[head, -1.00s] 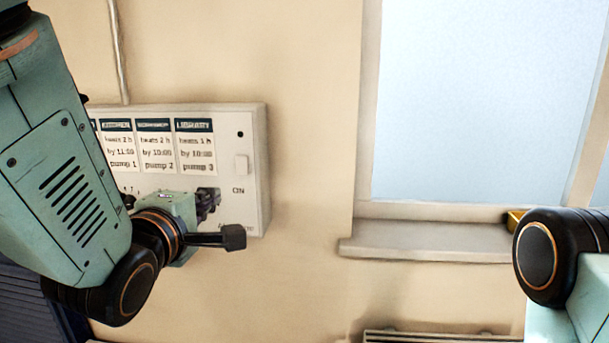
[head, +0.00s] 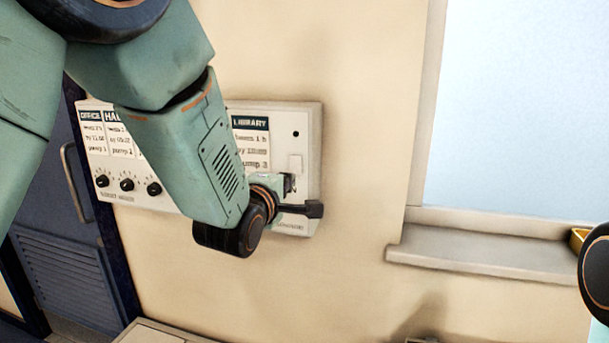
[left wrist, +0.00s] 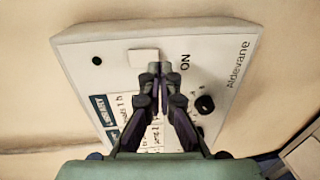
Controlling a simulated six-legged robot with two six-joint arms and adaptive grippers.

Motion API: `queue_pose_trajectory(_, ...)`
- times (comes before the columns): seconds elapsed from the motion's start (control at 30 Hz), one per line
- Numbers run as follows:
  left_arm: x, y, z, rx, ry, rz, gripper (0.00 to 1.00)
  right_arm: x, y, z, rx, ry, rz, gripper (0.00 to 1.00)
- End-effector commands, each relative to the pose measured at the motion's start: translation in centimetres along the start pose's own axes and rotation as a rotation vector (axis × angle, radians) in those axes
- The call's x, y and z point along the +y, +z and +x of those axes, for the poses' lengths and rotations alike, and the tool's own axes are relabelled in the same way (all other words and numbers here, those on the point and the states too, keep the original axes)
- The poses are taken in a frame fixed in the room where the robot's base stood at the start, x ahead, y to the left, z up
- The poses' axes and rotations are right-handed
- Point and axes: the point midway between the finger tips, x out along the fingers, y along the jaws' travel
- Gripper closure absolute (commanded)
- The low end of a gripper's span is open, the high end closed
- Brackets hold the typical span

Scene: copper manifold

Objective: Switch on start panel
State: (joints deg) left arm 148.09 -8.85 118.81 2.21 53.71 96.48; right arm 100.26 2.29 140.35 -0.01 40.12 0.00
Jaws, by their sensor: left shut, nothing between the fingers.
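The start panel (head: 312,150) is a white wall box with printed cards and a row of black knobs. Its pale rocker switch (head: 295,163) is near the right end, below a black dot. In the left wrist view the switch (left wrist: 143,56) shows beside the word ON. My left gripper (head: 289,184) is just below the switch in the head view, shut and empty. In the left wrist view its closed fingertips (left wrist: 160,72) overlap the switch's near edge; I cannot tell whether they touch. My left arm hides the panel's middle. My right gripper is out of view.
A window sill (head: 480,255) juts out at the right, with a yellow object (head: 578,239) on it. A blue door (head: 65,255) with a handle stands at the left. The wall between panel and window is clear.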

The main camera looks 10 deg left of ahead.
Motion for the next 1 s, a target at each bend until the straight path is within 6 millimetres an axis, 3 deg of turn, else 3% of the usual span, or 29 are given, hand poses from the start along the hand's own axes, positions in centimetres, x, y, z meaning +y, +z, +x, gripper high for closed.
queue_pose_trajectory(0.3,0.1,0.0,2.7,0.0,0.0,0.0,1.0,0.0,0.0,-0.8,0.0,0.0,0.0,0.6)
queue_pose_trajectory(0.77,0.0,0.0,2.9,0.0,0.004,0.0,1.0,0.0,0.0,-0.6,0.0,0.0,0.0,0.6)
queue_pose_trajectory(1.0,-0.5,0.0,3.5,0.0,0.048,-0.001,1.0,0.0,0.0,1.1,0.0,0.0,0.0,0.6)
